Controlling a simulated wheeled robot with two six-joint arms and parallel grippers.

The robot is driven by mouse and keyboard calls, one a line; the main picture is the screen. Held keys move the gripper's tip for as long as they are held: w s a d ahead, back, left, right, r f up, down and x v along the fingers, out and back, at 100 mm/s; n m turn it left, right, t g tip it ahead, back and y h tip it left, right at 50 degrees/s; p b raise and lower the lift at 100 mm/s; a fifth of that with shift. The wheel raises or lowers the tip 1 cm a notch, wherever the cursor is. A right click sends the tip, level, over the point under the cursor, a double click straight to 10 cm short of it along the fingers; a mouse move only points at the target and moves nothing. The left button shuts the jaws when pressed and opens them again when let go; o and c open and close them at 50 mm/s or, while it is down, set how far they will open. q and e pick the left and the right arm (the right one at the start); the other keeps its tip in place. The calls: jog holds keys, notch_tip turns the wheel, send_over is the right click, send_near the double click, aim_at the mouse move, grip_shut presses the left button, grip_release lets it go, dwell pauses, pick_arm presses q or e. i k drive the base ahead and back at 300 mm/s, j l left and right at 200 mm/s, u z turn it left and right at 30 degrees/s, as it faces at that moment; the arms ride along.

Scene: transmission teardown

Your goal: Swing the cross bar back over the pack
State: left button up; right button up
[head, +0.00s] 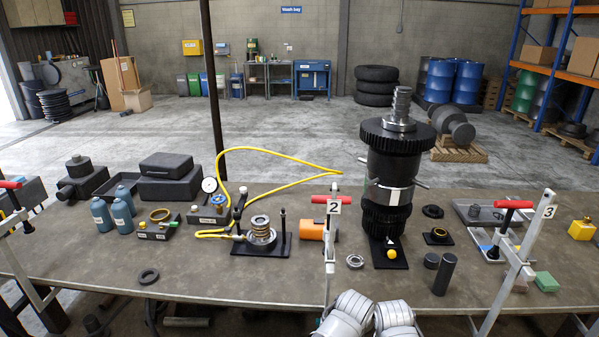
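The pack (261,231) is a short stack of metallic rings or coils. It stands upright on a black base plate (276,248) near the middle of the bench. A thin black post (283,222) rises on its right side. A dark bar (240,203), which looks like the cross bar, sits at the top of the left side. It points away from the pack, and the top of the pack looks uncovered. Two pale grey ribbed parts of my arms show at the bottom edge. No gripper fingers are visible.
A yellow hose (270,190) loops behind the pack. A gauge block (208,213) stands to the left and an orange cylinder (313,229) to the right. Red-handled stand 2 (329,250) and a tall black gear assembly (390,180) stand farther right. The front left bench is mostly clear.

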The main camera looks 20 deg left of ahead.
aim_at(243, 190)
jog(key=i+j+u, duration=0.1)
jog(key=u, duration=0.25)
jog(key=i+j+u, duration=0.2)
jog(key=u, duration=0.2)
jog(key=i+j+u, duration=0.1)
jog(key=u, duration=0.25)
